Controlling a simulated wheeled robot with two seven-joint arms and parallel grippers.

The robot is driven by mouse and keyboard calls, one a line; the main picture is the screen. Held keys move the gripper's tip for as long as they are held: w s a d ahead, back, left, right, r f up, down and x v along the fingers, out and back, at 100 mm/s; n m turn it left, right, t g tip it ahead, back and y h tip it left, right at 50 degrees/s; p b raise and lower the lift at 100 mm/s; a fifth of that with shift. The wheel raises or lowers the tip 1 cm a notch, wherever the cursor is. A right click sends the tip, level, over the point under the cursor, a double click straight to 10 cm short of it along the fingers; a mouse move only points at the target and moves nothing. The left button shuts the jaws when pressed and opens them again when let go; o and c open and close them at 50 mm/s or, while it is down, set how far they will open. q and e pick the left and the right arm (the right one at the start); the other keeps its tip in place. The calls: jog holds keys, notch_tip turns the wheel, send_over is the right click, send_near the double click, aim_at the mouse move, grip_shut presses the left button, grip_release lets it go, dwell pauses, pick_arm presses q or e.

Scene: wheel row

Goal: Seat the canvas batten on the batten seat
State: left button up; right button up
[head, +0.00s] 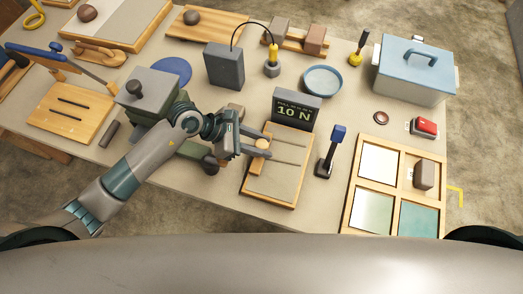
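A wooden-framed board (290,187) with a grey canvas-like face and dark lines lies at the table's front middle. A light wooden strip (255,167) with a round pale knob (262,143) is at the board's left side; it looks like the canvas batten. I cannot make out the batten seat apart from the board, or whether the strip rests in it. My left gripper (263,145) reaches in from the left, with its fingers on either side of the knob. Whether they press on it I cannot tell. My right gripper is not in view.
A display reading 10 N (297,109) stands behind the board. A blue-topped lever (330,151) stands close to its right, then a wooden tray with square panels (352,192). A grey box-like fixture (151,92) is beside my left arm.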

aim_at(261, 144)
pick_arm(q)
grip_shut()
jog(key=shift+r, duration=0.55)
jog(key=shift+r+p, duration=0.2)
jog(key=shift+p, duration=0.2)
dwell(0.5)
jog(key=shift+r+p, duration=0.8)
jog(key=shift+r, duration=0.4)
jog(key=shift+r+p, duration=2.1)
jog(key=shift+r, duration=1.1)
